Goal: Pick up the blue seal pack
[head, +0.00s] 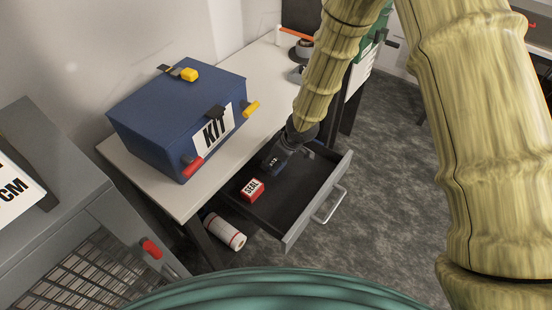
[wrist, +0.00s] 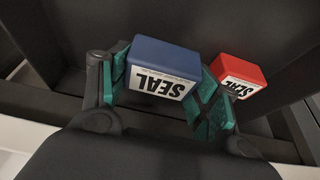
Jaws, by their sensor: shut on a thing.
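The blue seal pack (wrist: 165,56) is a small blue box with a white SEAL label, seen in the wrist view between the green finger pads of my gripper (wrist: 163,98). The pads touch it on both sides. In the head view my gripper (head: 277,158) reaches down into the open drawer (head: 293,205), and the blue pack is mostly hidden there. I cannot tell whether the pack rests on the drawer floor or is lifted. A red seal pack (head: 252,189) lies in the drawer; in the wrist view it (wrist: 238,72) is just right of the blue one, close to the right finger.
A blue KIT box (head: 165,120) stands on the white bench top (head: 190,205) above the drawer. The drawer walls and its front with a handle (head: 329,204) surround my gripper. A white roll with red bands (head: 225,231) lies below the bench. A grey cabinet (head: 60,215) is at left.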

